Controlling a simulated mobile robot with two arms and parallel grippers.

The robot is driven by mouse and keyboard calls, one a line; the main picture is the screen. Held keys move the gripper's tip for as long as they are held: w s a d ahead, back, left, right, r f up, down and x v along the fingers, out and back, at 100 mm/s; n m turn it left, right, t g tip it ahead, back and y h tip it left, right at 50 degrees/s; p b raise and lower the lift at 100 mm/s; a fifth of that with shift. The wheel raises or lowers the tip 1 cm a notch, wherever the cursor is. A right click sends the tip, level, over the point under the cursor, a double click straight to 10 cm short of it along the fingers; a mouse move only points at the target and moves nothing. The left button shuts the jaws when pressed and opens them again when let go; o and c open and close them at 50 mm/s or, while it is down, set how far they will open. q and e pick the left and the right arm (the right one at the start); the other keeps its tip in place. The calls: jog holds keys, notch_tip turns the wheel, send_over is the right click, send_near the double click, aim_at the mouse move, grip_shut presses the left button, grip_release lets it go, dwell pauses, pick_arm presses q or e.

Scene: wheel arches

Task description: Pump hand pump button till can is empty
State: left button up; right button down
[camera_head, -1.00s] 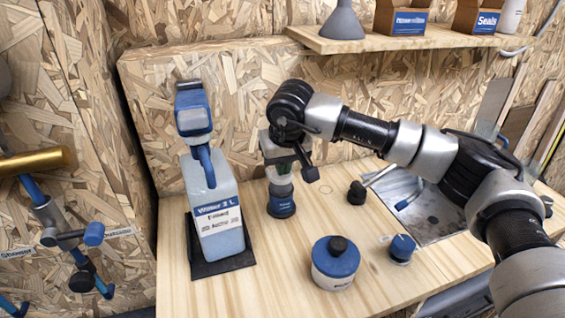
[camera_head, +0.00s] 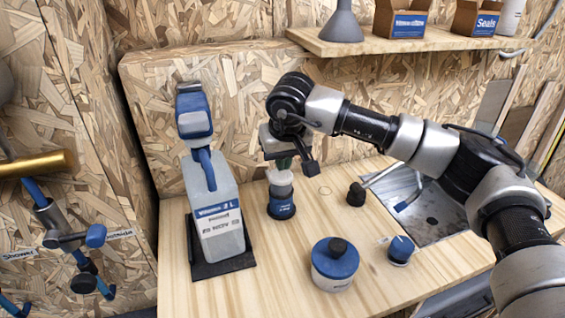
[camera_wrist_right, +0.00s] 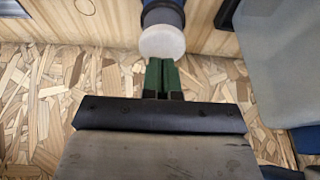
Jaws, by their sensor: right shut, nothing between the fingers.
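The hand pump (camera_head: 281,205) is a small round blue unit standing on the wooden bench, with a pale white button (camera_head: 280,179) on top. The button also shows in the right wrist view (camera_wrist_right: 162,42), close to my fingertips. My right gripper (camera_head: 284,163) is shut and empty, pointing down just above the button. Its green fingers (camera_wrist_right: 162,78) lie together; I cannot tell whether they touch the button. The can (camera_head: 217,217) is a tall pale canister with a blue-and-white top and a label, left of the pump. I cannot read its fill level. My left gripper is out of view.
The can stands on a dark tray (camera_head: 225,268). A blue-lidded jar (camera_head: 333,268) and a blue knob (camera_head: 400,250) stand at the front. A black knob (camera_head: 356,195) and a metal sink (camera_head: 430,210) lie to the right. A shelf (camera_head: 400,42) is above; pipework with blue handles is left.

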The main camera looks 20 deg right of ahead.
aim_at(282, 175)
notch_tip(282, 175, up, 6)
jog(key=p, duration=0.3)
dwell(0.4)
dwell(0.8)
